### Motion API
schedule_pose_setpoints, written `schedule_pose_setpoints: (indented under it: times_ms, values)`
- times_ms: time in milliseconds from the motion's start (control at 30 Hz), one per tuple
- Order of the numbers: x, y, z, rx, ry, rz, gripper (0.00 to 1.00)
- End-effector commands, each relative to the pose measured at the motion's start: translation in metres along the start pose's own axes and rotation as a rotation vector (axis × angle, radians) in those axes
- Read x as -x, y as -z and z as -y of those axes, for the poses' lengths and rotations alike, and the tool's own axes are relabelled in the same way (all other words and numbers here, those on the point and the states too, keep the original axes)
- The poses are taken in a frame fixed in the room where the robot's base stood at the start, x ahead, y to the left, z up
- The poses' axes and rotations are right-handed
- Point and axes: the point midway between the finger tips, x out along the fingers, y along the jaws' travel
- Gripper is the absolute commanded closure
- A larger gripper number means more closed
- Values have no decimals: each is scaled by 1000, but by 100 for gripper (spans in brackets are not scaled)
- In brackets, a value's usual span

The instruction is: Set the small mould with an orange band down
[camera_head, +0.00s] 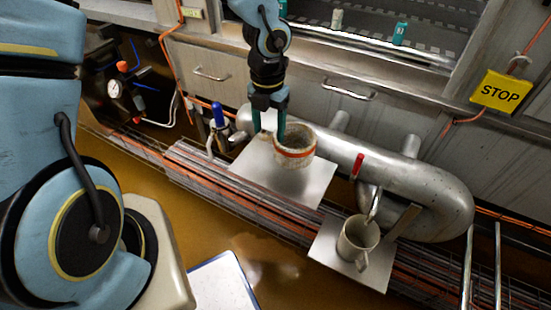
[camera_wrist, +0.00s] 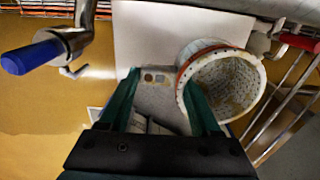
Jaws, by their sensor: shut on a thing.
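The small mould with an orange band (camera_head: 294,144) is a pale, worn cup with an open, perforated inside. In the wrist view the mould (camera_wrist: 226,84) is at the right, beside and partly behind the right finger. My gripper (camera_head: 270,119) has a pale grey piece with two holes (camera_wrist: 155,92) between its fingers, on the mould's left side; it seems to belong to the mould, but the join is hidden. The mould is over a flat metal plate (camera_head: 259,185); I cannot tell whether its base touches.
A second plate (camera_head: 326,249), lower right, bears a pale jug-like vessel (camera_head: 356,238). A thick steel pipe (camera_head: 335,152) with a red-handled valve (camera_head: 357,165) runs behind. A blue-handled tap (camera_head: 218,114) stands left of the first plate. Bare plate shows left and front of the mould.

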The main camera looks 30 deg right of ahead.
Motion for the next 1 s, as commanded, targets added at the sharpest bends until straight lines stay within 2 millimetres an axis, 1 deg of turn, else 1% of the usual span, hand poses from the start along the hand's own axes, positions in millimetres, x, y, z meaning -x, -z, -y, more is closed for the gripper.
schedule_pose_setpoints:
  times_ms: [33,100,267,500,867,900,1000]
  values:
    - [-12,1,1,-2,-1,-3,97]
    - [-19,0,1,-1,-1,-1,97]
    - [-30,0,0,-1,0,0,97]
    - [-60,0,1,-2,-1,-1,97]
    - [-64,0,0,0,0,0,97]
    - [-64,0,0,1,0,0,34]
    - [-63,0,0,1,-1,0,22]
